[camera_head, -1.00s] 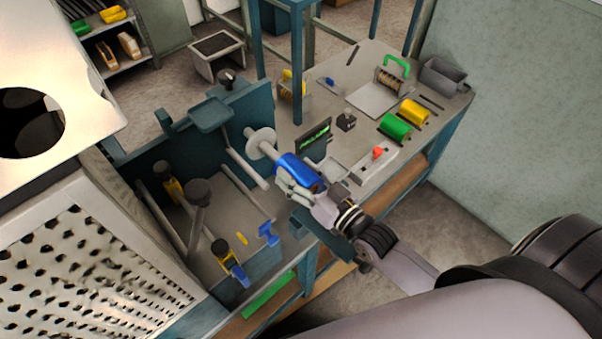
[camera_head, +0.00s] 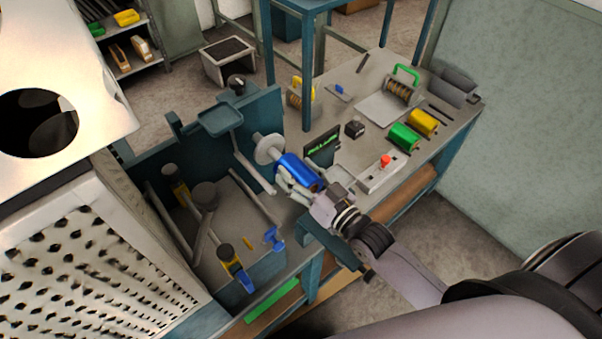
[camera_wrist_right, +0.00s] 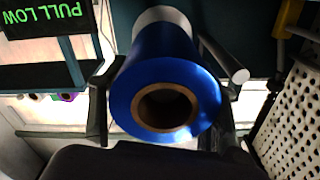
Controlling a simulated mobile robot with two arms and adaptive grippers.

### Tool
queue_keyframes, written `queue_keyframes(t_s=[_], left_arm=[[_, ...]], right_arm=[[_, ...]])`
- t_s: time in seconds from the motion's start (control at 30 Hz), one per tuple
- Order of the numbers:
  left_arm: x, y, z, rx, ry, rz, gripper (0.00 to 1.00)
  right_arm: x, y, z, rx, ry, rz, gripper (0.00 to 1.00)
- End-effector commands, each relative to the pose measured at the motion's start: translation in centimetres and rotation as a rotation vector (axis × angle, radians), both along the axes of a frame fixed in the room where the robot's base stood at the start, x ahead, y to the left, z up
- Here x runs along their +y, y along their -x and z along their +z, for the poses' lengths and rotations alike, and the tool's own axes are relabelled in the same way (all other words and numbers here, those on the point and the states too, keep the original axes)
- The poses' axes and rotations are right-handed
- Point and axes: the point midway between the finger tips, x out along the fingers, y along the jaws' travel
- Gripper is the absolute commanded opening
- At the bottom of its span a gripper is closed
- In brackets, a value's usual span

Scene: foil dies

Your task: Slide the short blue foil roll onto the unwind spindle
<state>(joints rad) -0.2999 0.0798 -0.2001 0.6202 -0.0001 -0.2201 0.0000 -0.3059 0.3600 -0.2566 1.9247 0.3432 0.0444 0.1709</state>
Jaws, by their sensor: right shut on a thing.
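The short blue foil roll (camera_head: 299,173) is held in line with the unwind spindle, which has a pale round flange (camera_head: 268,148) and a light shaft. A short gap with pale shaft shows between roll and flange. My right gripper (camera_head: 296,187) is shut around the roll from its near side. In the right wrist view the blue roll (camera_wrist_right: 165,60) faces me end-on, with a brown core ring and a dark hollow. The gripper's fingers (camera_wrist_right: 165,105) lie on both sides of it. How far the shaft reaches into the core is hidden. My left gripper is out of view.
A green roll (camera_head: 404,137) and a yellow roll (camera_head: 422,122) lie on the bench at right. A small display (camera_head: 322,146) stands right of the spindle. A control box with a red button (camera_head: 385,161) is near the front edge. Rods and yellow-blue clamps occupy the left bay.

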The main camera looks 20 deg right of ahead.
Motion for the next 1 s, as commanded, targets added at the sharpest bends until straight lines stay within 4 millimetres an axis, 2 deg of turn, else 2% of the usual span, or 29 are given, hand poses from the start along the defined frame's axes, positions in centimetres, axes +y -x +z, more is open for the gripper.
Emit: queue_keyframes(t_s=[1.0], left_arm=[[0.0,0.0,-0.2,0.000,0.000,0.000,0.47]], right_arm=[[0.9,-2.4,0.2,-0.004,-0.001,0.000,0.11]])
